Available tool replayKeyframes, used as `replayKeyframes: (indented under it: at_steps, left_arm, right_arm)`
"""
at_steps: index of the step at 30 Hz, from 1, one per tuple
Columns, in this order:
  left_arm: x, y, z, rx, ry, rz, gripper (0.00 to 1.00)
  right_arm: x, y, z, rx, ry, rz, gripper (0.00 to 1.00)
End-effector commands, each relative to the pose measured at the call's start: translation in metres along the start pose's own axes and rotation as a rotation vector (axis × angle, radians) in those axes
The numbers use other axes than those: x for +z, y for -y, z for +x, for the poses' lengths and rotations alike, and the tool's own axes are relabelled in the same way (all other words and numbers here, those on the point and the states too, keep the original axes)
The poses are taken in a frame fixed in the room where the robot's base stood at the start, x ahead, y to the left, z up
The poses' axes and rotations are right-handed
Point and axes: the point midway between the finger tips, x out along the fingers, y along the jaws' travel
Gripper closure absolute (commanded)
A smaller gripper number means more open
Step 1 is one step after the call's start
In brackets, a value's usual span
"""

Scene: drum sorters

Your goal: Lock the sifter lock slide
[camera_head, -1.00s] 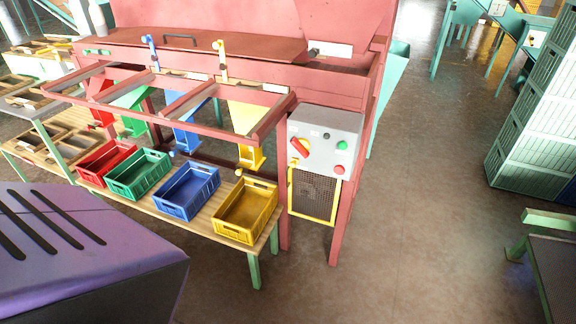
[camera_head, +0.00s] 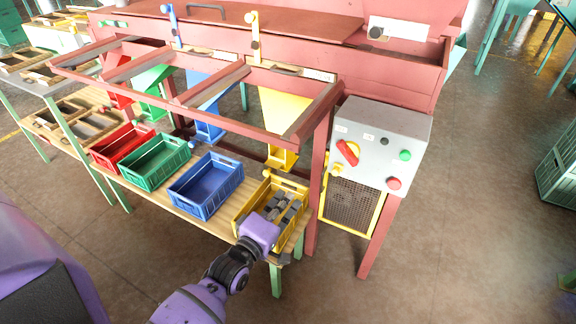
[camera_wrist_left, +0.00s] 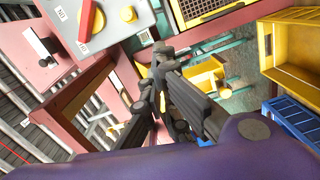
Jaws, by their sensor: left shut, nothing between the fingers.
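A pale plate with a dark knob (camera_head: 398,29), which looks like the sifter lock slide, is on the red machine's front at the upper right of the head view. A similar pale plate with a dark knob (camera_wrist_left: 40,45) shows at the left of the left wrist view. My left gripper (camera_head: 291,203) is shut and empty, in front of and above the yellow crate, well below and left of that plate. Its dark fingers (camera_wrist_left: 161,62) show in the left wrist view, apart from the plate. My right gripper is not in view.
A grey control box (camera_head: 378,145) with a red switch and buttons stands out at the machine's right end. A red frame (camera_head: 200,103) juts out above the yellow crate (camera_head: 243,218) and blue crate (camera_head: 207,187).

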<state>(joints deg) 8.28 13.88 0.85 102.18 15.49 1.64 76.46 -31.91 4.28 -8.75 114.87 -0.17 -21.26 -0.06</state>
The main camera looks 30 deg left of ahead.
Motion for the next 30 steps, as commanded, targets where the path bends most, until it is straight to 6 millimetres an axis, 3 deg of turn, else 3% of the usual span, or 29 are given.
replayKeyframes:
  at_steps: [3, 7, 13, 22, 26, 30]
  left_arm:
    - [-0.005, -0.005, -0.001, 0.032, -0.011, -0.181, 1.0]
    - [-0.006, -0.01, -0.002, 0.053, -0.012, -0.298, 1.0]
    - [-0.006, -0.01, -0.002, 0.056, -0.011, -0.342, 1.0]
    - [-0.006, -0.011, 0.001, 0.055, -0.011, -0.339, 1.0]
    - [-0.007, -0.013, 0.015, 0.058, -0.011, -0.339, 1.0]
    - [-0.007, -0.015, 0.042, 0.059, -0.011, -0.338, 1.0]
  right_arm:
    - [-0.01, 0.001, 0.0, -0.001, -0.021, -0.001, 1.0]
    - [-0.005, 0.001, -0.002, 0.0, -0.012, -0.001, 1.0]
    - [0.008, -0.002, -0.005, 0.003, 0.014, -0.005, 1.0]
    - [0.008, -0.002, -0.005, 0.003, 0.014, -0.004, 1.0]
    - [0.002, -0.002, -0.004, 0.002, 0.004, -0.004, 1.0]
    - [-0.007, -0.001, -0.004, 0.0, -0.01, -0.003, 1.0]
